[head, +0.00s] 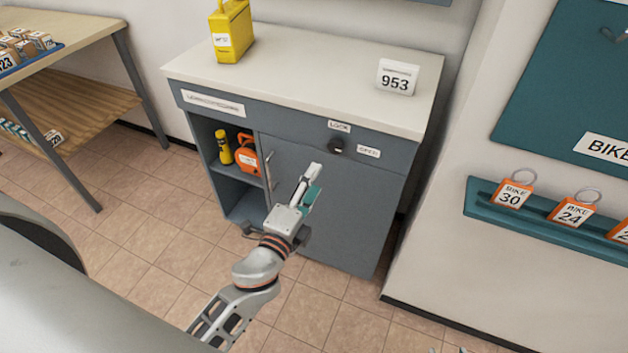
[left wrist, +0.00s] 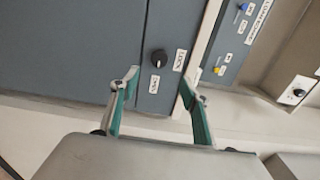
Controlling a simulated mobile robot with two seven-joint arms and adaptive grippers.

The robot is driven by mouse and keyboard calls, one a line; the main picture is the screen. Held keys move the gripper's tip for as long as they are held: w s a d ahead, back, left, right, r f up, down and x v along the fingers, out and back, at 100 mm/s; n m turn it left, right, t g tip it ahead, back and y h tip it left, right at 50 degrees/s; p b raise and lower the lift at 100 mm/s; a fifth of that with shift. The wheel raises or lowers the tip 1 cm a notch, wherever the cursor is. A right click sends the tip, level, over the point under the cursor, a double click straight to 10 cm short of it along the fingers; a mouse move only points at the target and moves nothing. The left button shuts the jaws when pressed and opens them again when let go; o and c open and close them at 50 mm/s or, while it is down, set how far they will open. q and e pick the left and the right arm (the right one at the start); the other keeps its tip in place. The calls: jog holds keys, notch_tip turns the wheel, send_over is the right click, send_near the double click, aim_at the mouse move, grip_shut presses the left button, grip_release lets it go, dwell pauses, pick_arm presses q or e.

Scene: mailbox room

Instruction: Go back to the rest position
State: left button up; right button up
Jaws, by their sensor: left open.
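My left gripper (head: 312,178) is open and empty in front of the grey cabinet (head: 330,205). In the left wrist view its two green-lined fingers (left wrist: 162,82) stand apart, with the black knob (left wrist: 158,58) showing beyond them. In the head view the knob (head: 336,146) sits on the cabinet's upper front between two labels, one reading LOCK (head: 339,127). The fingers appear apart from the knob. The cabinet's right door looks closed. Small grey bits at the head view's bottom edge may be my right gripper; its state cannot be made out.
A yellow can (head: 232,32) and a 953 sign (head: 396,77) stand on the cabinet top. The open left compartment holds an orange item (head: 246,155) and a yellow bottle (head: 224,147). A wooden table (head: 75,30) stands left; a teal rail with bike tags (head: 513,190) is right.

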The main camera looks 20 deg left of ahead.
dwell(0.3)
pick_arm(q)
jog(key=s+f+n+g+h+p, duration=0.2)
jog(key=s+f+n+g, duration=0.5)
jog(key=s+f+n, duration=0.7)
jog(key=s+f+p, duration=0.1)
jog(key=s+f, duration=0.4)
jog(key=s, duration=0.1)
jog(key=shift+s+g, duration=0.3)
pick_arm(e)
jog(key=shift+s+a+r, duration=0.2)
jog(key=shift+r, duration=0.2)
jog(key=shift+s+a+r, duration=0.15)
jog(key=shift+r, duration=0.25)
pick_arm(q)
jog(key=shift+d, duration=0.1)
pick_arm(e)
jog(key=shift+w+r, duration=0.2)
jog(key=shift+r, duration=0.05)
